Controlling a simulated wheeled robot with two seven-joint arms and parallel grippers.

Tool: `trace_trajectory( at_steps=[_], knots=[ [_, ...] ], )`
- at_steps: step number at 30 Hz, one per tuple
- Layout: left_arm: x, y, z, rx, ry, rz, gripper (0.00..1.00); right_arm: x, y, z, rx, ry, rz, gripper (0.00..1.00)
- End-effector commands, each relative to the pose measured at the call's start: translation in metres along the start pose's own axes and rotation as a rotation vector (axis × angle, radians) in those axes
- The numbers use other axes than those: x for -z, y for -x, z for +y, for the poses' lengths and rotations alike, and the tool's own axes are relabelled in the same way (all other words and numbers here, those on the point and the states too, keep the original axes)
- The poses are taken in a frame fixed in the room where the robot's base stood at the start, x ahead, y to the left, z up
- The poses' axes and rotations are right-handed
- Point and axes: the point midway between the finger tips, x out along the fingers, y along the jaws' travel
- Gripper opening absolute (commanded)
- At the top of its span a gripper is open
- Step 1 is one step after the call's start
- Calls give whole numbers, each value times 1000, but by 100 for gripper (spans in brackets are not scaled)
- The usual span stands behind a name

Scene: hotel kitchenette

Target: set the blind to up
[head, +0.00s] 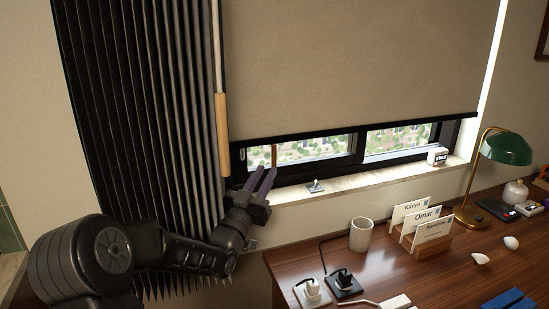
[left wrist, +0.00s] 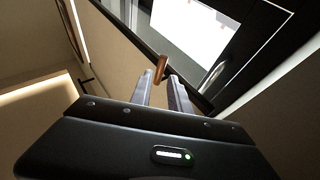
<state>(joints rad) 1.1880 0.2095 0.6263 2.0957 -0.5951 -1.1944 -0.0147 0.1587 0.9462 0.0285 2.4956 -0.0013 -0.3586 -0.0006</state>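The beige roller blind (head: 350,60) hangs low over the window, its dark bottom bar (head: 360,127) slightly tilted in the picture. A strip of glass shows below it. A small brown wooden pull (head: 274,155) hangs under the bar near the window's left side; it also shows in the left wrist view (left wrist: 160,68). My left gripper (head: 265,178) points up at this pull from below. Its two fingers (left wrist: 162,85) are apart, with the pull's lower end at or just beyond the fingertips; I cannot tell whether they touch. My right gripper is not in view.
A long wooden-handled wand (head: 222,135) hangs beside the dark pleated curtain (head: 140,110), left of the gripper. The sill (head: 370,182) holds small items. The desk (head: 400,265) carries a cup (head: 361,235), name cards (head: 420,225) and a green lamp (head: 505,148).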

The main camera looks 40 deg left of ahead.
Motion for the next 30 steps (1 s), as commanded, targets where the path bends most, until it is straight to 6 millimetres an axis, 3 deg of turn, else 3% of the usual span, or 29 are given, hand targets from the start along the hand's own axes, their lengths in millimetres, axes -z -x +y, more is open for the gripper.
trace_trajectory(
  at_steps=[13, 23, 30],
  knots=[
    [1, -62, 0, 1, 2, 0, 22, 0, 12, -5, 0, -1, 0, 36],
    [0, -66, 0, 1, 1, -1, 22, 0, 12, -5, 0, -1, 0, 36],
    [0, -66, 0, 1, 1, -1, 3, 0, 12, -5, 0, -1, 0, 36]
  ],
)
